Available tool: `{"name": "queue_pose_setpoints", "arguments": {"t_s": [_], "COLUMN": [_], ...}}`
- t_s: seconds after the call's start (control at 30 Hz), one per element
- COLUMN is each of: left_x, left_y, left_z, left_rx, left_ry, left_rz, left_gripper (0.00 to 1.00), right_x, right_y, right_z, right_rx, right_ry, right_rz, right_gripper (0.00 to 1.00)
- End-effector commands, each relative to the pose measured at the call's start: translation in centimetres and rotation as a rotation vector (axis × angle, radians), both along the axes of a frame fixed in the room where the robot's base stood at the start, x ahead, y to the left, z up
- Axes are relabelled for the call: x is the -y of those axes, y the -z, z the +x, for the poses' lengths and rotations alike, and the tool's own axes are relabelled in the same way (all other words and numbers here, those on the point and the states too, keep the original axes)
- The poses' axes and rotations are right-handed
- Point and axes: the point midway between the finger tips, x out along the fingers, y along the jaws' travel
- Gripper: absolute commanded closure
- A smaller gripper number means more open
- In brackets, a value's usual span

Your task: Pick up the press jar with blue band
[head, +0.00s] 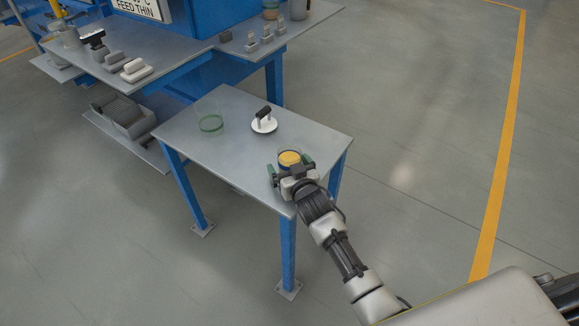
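The press jar with blue band (289,158) stands near the right front part of the small grey table (190,145). It has a yellow-orange top and a dark blue band below the rim; its lower part is hidden by my gripper. My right gripper (290,170) reaches in from the lower right with its green-tipped fingers spread, one on each side of the jar. The fingers look apart from the jar's sides. My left gripper is not in view.
On the same table are a clear round dish with a green rim (211,124) and a white disc with a black handle (264,124). A grey workbench (185,55) behind holds blocks and small items. Floor to the right is clear.

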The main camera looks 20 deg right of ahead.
Motion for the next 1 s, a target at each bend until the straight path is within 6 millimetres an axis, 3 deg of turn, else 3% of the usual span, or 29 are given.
{"name": "queue_pose_setpoints", "arguments": {"t_s": [0.13,0.5,1.0], "left_x": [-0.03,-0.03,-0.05], "left_y": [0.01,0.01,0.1], "left_z": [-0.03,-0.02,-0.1], "left_rx": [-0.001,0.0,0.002], "left_ry": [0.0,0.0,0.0], "left_rz": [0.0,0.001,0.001], "left_gripper": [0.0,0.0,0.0], "right_x": [-0.01,0.01,0.02], "right_y": [-0.03,-0.03,-0.58], "right_z": [-0.03,-0.06,-0.02], "right_rx": [0.0,0.0,0.003], "right_ry": [0.0,0.0,0.0], "right_rz": [0.0,0.0,0.0], "right_gripper": [0.1,0.66,0.67]}}
